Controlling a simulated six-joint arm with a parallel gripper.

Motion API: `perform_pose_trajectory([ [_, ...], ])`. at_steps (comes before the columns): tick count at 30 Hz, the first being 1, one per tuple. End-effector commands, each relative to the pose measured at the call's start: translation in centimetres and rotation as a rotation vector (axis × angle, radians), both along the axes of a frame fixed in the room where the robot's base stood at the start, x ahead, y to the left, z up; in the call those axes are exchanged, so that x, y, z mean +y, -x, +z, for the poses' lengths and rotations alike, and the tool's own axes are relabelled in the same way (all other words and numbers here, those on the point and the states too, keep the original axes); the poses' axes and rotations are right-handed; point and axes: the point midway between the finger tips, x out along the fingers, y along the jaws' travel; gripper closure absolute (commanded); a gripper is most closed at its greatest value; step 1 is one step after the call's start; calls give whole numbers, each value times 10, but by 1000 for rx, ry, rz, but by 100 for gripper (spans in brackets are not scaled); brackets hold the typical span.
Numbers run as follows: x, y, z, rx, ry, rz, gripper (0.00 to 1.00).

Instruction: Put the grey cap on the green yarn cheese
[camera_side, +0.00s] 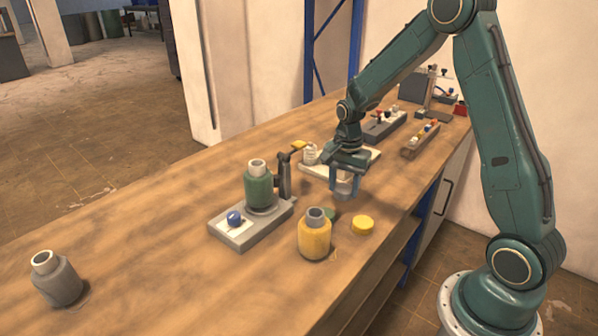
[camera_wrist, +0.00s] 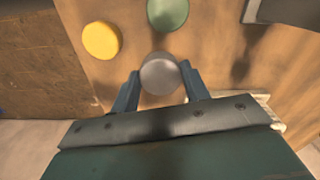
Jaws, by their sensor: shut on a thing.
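My gripper (camera_wrist: 160,72) is shut on the grey cap (camera_wrist: 160,74), a round disc between its two blue fingers in the wrist view. In the side view my gripper (camera_side: 345,190) hangs above the bench, right of the green yarn cheese; the cap is hard to make out there. The green yarn cheese (camera_side: 258,188) is a bottle-like body with a pale, open neck. It stands upright on a grey base (camera_side: 228,235) with a blue knob (camera_side: 234,218). It is not visible in the wrist view.
A yellow bottle-like cheese (camera_side: 314,238) stands in front of a green cap (camera_wrist: 167,12). A yellow cap (camera_side: 362,225) lies beside it. A grey cheese (camera_side: 58,280) leans at far left. A dark post (camera_side: 285,175) rises by the base. Racks and trays stand behind my gripper.

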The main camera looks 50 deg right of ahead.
Motion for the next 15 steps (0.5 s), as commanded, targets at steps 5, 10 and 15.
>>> perform_pose_trajectory([
  [5, 0, -1, 39, -6, 2, 0, 76],
  [10, 0, -1, 77, -5, 2, 0, 76],
  [15, 0, -1, 111, -4, 1, 0, 76],
])
